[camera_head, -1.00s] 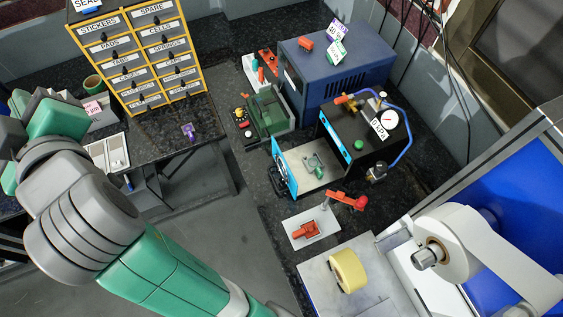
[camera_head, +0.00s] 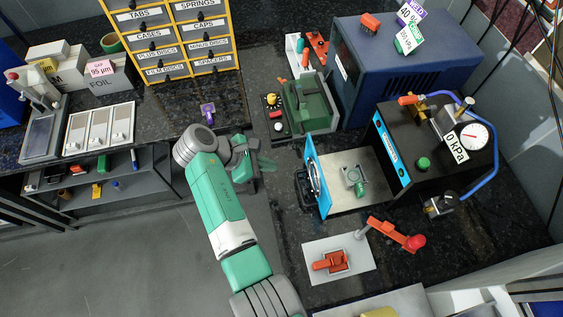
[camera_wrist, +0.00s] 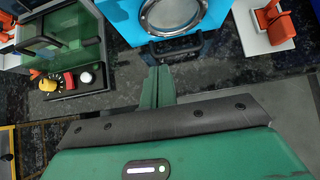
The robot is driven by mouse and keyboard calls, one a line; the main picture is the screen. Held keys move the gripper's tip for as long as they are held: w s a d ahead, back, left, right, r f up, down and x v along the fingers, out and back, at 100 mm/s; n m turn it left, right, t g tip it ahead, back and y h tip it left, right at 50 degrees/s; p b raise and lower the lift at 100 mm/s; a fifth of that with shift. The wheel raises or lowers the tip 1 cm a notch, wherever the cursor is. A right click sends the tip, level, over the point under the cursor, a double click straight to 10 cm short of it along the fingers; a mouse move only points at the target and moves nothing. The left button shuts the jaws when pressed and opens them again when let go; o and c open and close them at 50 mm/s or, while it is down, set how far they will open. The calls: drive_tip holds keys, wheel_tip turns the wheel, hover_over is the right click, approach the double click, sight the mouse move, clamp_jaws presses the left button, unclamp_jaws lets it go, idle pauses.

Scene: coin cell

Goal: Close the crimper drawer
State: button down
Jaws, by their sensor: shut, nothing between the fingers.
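The crimper (camera_head: 425,150) is a black box with a blue front edge, a gauge and a "0 kPa" tag. Its drawer (camera_head: 335,205) is slid out to the left, with a blue front plate (camera_head: 312,160) and a small green and metal piece (camera_head: 354,180) on its tray. The plate with its round window also shows in the wrist view (camera_wrist: 218,12). A black handle (camera_wrist: 176,50) juts from the plate. My gripper (camera_head: 270,164) is shut and empty, left of the plate in the head view. In the wrist view its fingertips (camera_wrist: 158,72) are close to the handle; contact is unclear.
A green machine with knobs (camera_head: 300,108) stands behind the drawer. A white plate with an orange piece (camera_head: 335,260) and a red-knobbed lever (camera_head: 398,236) are in front. A large blue oven-like box (camera_head: 410,65) is at the back. Open floor lies left of the bench.

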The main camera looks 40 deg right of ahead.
sight(311, 169)
drive_tip(key=x, duration=0.3)
drive_tip(key=r+b+x, duration=0.1)
drive_tip(key=x, duration=0.2)
drive_tip(key=d+x, duration=0.1)
drive_tip(key=x, duration=0.2)
drive_tip(key=shift+s+d+f+b, duration=0.15)
drive_tip(key=shift+s+d+b, duration=0.2)
drive_tip(key=shift+s+b, duration=0.05)
drive_tip(key=shift+s+d, duration=0.25)
drive_tip(key=shift+d, duration=0.4)
